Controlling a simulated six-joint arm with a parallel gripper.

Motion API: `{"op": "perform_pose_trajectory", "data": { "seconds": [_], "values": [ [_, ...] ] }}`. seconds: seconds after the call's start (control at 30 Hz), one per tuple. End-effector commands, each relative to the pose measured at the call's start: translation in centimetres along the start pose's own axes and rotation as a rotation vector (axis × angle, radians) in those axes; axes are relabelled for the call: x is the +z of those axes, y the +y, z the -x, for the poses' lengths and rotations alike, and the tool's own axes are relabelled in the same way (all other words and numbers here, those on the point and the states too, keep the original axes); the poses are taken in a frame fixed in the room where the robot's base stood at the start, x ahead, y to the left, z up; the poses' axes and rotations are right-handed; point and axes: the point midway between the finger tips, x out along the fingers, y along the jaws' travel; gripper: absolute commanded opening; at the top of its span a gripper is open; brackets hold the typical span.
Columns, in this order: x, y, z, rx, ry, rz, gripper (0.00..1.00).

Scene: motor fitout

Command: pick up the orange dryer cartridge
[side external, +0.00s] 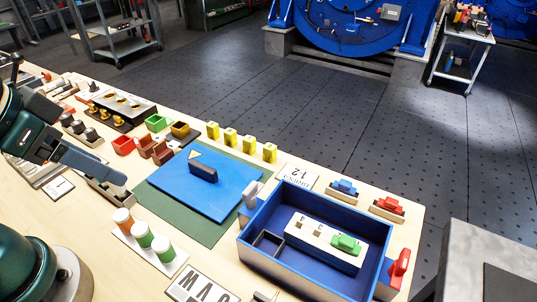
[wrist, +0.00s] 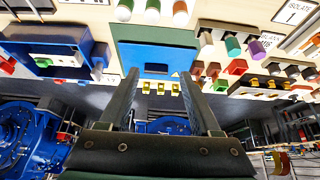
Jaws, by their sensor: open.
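The orange dryer cartridge (side external: 122,217) stands upright at the end of a white holder, beside two green-and-white cartridges (side external: 142,235). In the wrist view, the orange cartridge (wrist: 180,12) is at the top edge, partly cut off. My gripper (side external: 118,182) is left of and behind the cartridge in the side view, above the bench and apart from it. In the wrist view, my gripper (wrist: 160,74) has its fingers spread with nothing between them.
A blue plate with a dark handle (side external: 203,172) lies on a green mat (side external: 150,207). A blue box (side external: 262,262) with a white block inside stands to the right. Small red and green bins (side external: 123,146) and several yellow blocks (side external: 230,138) stand behind.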

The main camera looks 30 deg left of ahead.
Motion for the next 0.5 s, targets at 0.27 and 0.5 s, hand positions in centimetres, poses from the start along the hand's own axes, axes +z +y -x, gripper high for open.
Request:
{"op": "perform_pose_trajectory", "data": {
  "seconds": [0.27,0.5],
  "values": [
    [0.0,0.0,0.0,0.0,0.0,0.0,0.69],
    [-0.35,-0.17,-0.49,-0.006,-0.025,0.1,0.69]
  ]
}}
